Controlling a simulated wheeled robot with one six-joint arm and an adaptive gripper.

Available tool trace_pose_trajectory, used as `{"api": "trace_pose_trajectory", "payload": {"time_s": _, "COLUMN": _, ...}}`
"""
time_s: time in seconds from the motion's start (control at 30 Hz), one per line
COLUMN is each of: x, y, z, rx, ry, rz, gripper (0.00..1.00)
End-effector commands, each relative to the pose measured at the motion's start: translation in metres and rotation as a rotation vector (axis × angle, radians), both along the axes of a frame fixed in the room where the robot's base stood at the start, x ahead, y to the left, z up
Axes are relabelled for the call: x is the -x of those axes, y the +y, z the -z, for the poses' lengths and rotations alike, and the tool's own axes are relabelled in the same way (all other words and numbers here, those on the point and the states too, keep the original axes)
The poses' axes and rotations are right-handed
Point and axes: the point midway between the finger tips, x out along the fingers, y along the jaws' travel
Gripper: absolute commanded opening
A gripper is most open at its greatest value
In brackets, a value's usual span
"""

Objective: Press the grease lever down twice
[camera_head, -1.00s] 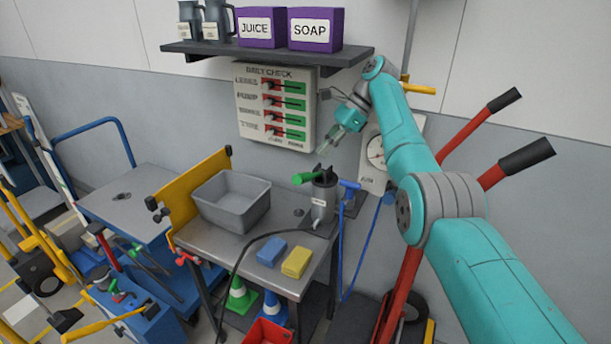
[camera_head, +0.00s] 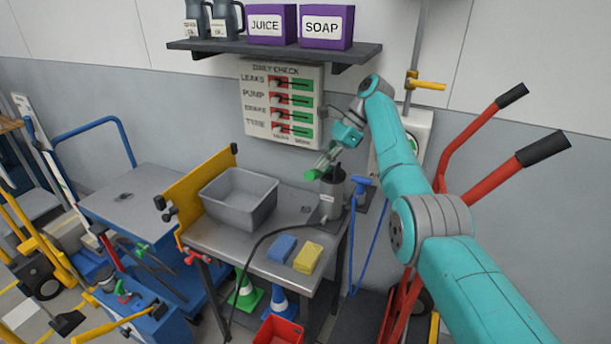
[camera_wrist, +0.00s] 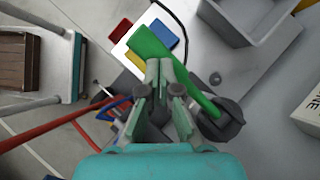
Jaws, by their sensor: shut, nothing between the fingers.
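The grease pump (camera_head: 331,197) is a dark grey canister at the right back of the metal cart. Its green lever (camera_head: 311,174) sticks out to the left near its top. The lever (camera_wrist: 195,88) runs diagonally in the wrist view, from its thick grip at upper left to the dark pump head (camera_wrist: 222,121). My gripper (camera_head: 321,166) is shut and empty, pointing down at the lever. In the wrist view my fingertips (camera_wrist: 160,68) overlap the lever just below its grip. I cannot tell whether they touch it.
A grey bin (camera_head: 238,200), a blue sponge (camera_head: 282,249) and a yellow sponge (camera_head: 308,258) sit on the cart (camera_head: 214,236). A checklist board (camera_head: 283,102) and a shelf (camera_head: 274,47) are on the wall behind. A red hand truck (camera_head: 477,135) stands at right.

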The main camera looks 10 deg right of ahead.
Motion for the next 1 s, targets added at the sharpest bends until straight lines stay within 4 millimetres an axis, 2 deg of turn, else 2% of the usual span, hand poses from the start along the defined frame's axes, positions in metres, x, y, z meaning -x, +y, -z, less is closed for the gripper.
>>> {"api": "trace_pose_trajectory", "payload": {"time_s": 0.6, "x": 0.001, "y": -0.002, "z": 0.008, "rx": 0.000, "ry": 0.001, "rz": 0.001, "gripper": 0.00}}
{"api": "trace_pose_trajectory", "payload": {"time_s": 1.0, "x": 0.001, "y": -0.002, "z": 0.044, "rx": -0.001, "ry": 0.002, "rz": 0.001, "gripper": 0.00}}
